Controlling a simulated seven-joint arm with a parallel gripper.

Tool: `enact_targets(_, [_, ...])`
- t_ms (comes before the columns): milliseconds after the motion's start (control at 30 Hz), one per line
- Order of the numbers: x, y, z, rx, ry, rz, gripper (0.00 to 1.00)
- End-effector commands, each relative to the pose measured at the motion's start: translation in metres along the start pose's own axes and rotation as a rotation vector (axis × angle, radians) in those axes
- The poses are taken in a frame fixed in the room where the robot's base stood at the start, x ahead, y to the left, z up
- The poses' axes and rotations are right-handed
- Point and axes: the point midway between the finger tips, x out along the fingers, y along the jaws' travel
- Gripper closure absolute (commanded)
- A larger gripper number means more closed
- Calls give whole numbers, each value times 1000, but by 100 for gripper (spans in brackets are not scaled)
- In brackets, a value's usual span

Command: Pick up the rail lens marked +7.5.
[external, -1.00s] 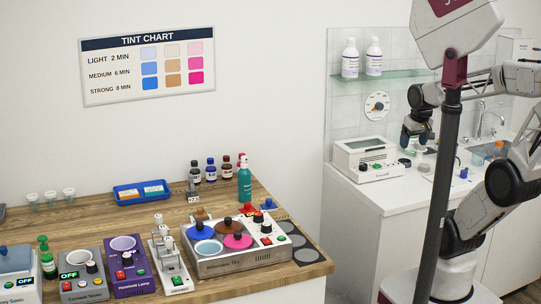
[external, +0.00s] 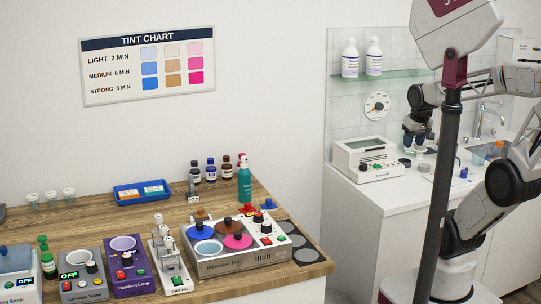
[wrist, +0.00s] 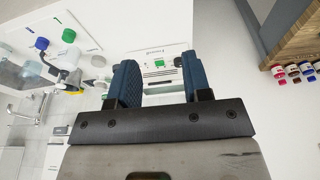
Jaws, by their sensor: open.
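My gripper (external: 415,146) is above the white counter (external: 345,200) on the right in the external view, behind the white box-shaped device. In the wrist view its two blue fingers stand apart, and my gripper (wrist: 159,68) is open with nothing between them. A small stand with a dark and yellow part (wrist: 70,80) is left of the fingers in the wrist view; what it holds is unclear.
A white box-shaped device (external: 362,154) stands at the counter's left. Blue-capped (wrist: 69,35) and green-capped (wrist: 57,13) things lie left in the wrist view. A glass shelf (external: 395,74) with two bottles hangs above. A wooden bench (external: 100,219) with several devices is separate, at left.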

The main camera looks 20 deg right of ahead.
Motion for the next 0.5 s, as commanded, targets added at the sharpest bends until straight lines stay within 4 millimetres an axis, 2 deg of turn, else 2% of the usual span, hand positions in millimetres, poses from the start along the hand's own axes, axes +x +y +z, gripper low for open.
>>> enact_targets(267, [0,-2,-10,-51,-6,20,55])
enact_targets(367, [0,-5,-22,-113,-14,44,55])
enact_targets(500, [1,-12,-47,-243,-28,94,55])
